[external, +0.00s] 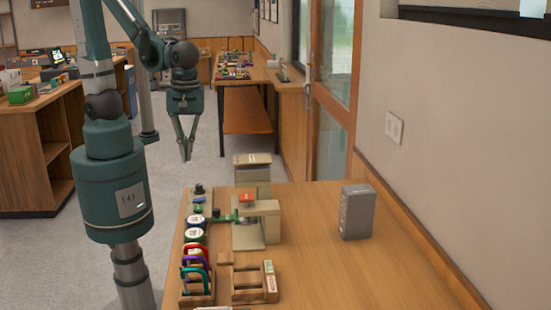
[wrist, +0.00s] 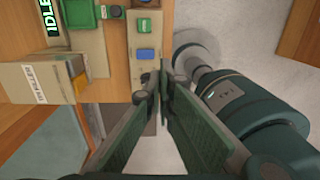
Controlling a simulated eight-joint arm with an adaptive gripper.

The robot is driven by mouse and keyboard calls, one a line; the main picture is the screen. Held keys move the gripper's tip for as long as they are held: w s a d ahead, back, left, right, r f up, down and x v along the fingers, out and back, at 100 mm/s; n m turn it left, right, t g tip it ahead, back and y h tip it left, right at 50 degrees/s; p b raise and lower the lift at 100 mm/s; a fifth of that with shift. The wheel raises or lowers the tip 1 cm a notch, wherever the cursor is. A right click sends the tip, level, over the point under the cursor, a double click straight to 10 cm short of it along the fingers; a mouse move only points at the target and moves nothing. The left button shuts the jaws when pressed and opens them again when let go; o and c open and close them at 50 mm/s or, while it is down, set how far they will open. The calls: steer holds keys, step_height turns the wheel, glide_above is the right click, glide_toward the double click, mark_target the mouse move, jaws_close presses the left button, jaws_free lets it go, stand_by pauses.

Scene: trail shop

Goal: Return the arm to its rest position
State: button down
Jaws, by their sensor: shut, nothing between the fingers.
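My gripper (external: 186,157) hangs in the air in the external view, pointing down beyond the far left corner of the wooden table. Its fingers come together at the tips and hold nothing. In the wrist view my gripper (wrist: 160,78) shows from above, its two dark fingers meeting near the middle. The grey floor and the table edge lie below it. My arm is raised and bent, with its column standing left of the table.
The wooden table (external: 330,275) holds a beige machine (external: 268,212), a beige box (external: 252,170), a grey box (external: 357,212), a tray (external: 197,297) with coloured carabiner-like loops, and a small wooden rack (external: 246,284). The table's right side is mostly clear. A wall stands at right.

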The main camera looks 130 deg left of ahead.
steer(key=shift+r, duration=0.2)
stand_by(0.6)
steer(key=d+r+m+t+b, duration=0.2)
steer(key=r+m, duration=0.3)
steer(key=m, duration=0.8)
steer(key=w+d+r+m+t+b, duration=0.1)
steer(key=d+r+m+t, duration=0.3)
steer(key=m, duration=1)
steer(key=shift+r+t+b, duration=0.7)
steer(key=shift+t+b, duration=0.1)
steer(key=shift+b, duration=0.1)
stand_by(1.8)
